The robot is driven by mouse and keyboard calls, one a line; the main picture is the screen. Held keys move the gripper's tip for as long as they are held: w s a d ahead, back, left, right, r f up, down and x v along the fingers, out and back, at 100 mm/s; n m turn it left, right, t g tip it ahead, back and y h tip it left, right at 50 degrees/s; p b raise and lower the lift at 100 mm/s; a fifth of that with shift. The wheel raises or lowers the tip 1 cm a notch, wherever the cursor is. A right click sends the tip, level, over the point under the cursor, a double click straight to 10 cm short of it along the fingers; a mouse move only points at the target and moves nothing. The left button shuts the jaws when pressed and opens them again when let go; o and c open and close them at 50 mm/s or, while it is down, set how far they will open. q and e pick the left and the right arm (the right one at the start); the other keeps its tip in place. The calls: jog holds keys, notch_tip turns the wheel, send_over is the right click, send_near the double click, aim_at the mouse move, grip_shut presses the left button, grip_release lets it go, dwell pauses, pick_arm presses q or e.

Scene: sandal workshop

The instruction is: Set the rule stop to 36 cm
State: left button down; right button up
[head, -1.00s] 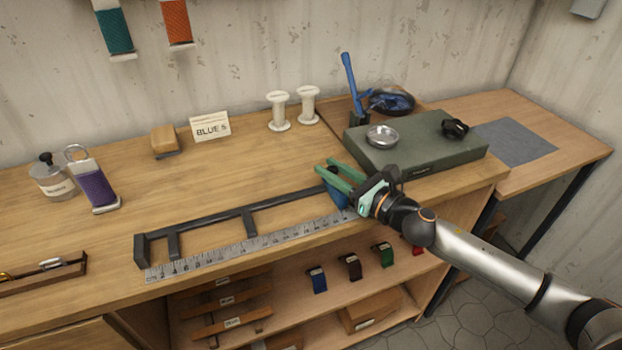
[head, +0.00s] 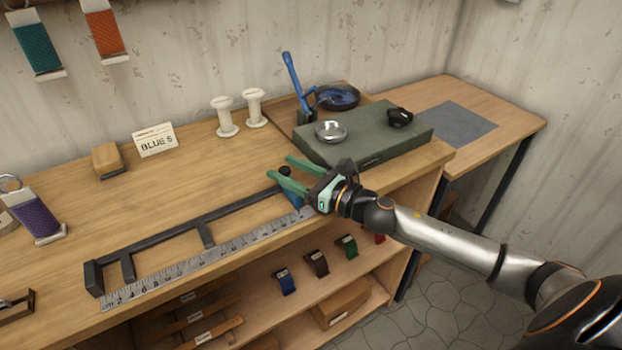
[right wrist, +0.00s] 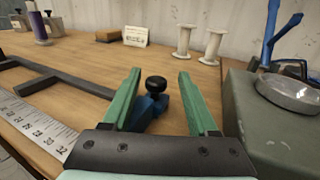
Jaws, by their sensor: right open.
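The metal rule (head: 205,262) lies along the front edge of the bench, with a dark rail (head: 190,232) on arms behind it. The rule stop is a blue block (head: 292,196) with a black knob at the right end of the rail. In the right wrist view the blue stop (right wrist: 151,108) and its black knob (right wrist: 156,84) sit between my fingers. My right gripper (head: 279,171) is open, its green fingers on either side of the stop; I cannot tell whether they touch it. The scale mark at the stop is hidden by the gripper. My left gripper is not in view.
A green slab (head: 365,143) with a metal dish (head: 330,131) and a black object stands to the right of the stop. White spools (head: 240,112), a "BLUE 5" card (head: 155,140) and a wooden block (head: 107,160) stand behind. The bench between is clear.

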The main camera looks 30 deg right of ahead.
jog(key=b+v, duration=0.2)
jog(key=v, duration=0.8)
jog(key=shift+f, duration=0.1)
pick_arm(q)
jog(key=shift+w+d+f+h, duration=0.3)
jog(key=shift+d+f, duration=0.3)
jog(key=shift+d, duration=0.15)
pick_arm(e)
jog(key=shift+v, duration=1)
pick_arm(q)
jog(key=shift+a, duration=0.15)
pick_arm(e)
jog(key=shift+d, duration=0.1)
